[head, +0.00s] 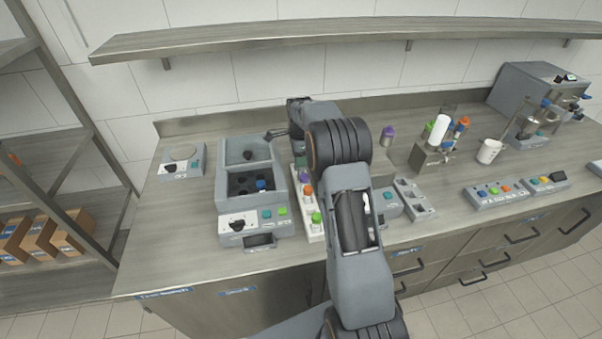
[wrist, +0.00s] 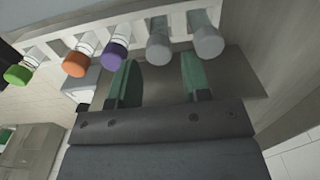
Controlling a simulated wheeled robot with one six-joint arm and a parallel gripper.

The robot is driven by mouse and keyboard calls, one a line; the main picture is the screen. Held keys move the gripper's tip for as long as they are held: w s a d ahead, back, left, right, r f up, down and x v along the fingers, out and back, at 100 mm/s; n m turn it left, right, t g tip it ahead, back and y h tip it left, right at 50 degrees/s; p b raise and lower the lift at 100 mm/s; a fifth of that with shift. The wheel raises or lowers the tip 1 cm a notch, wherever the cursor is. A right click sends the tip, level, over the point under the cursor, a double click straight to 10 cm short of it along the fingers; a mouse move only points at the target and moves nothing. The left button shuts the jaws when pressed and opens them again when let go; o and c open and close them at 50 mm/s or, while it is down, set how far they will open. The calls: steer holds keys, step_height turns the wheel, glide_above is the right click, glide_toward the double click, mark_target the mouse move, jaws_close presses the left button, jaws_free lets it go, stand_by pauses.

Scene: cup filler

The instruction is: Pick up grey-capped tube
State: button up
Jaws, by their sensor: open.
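Two grey-capped tubes stand side by side in the white rack (wrist: 135,22): one grey cap (wrist: 160,51) near the middle of the wrist view, another grey cap (wrist: 207,44) to its right. My gripper (wrist: 159,73) is open and empty. Its two green fingers point toward the rack, and the first grey cap appears between them in the picture; how far apart they are in depth I cannot tell. The rack's front end shows in the head view (head: 316,236); my arm hides part of it, and I cannot make out grey caps there.
Purple (wrist: 113,54), orange (wrist: 75,63) and green (wrist: 18,74) capped tubes share the rack. In the head view a grey machine (head: 229,196) with a blue-capped tube stands left of the rack. A grey tray (head: 416,199) lies to its right.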

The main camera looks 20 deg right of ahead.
mark_target(301, 169)
steer(key=shift+s+d+f+p, duration=0.1)
steer(key=shift+f+p, duration=0.3)
steer(key=shift+f, duration=1.15)
steer(key=shift+s+d+f+p, duration=0.1)
steer(key=shift+f+p, duration=0.3)
steer(key=shift+f, duration=1.15)
steer(key=shift+a, duration=0.1)
steer(key=c, duration=0.7)
